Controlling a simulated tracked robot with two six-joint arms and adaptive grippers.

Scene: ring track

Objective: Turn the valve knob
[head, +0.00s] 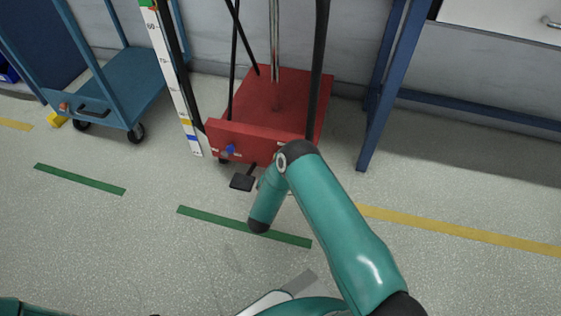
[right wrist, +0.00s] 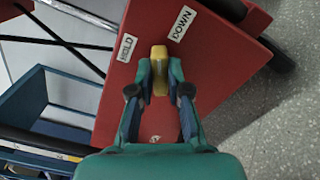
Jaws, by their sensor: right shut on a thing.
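The valve knob (right wrist: 159,58) is a yellow lever on a red panel (right wrist: 108,112) in the right wrist view. It sits between a HOLD label (right wrist: 126,47) on its left and a DOWN label (right wrist: 182,24) on its upper right. My right gripper (right wrist: 160,80) is shut on the knob, one finger on each side. In the head view the red lift base (head: 262,90) stands at the top middle. My right arm reaches its front right corner there and hides the knob and gripper. My left gripper is out of view.
A black pedal (head: 242,182) juts out in front of the red base, below a blue knob (head: 230,149). A blue cart (head: 135,75) stands to the left and a blue-legged table (head: 380,95) to the right. The floor in front is clear.

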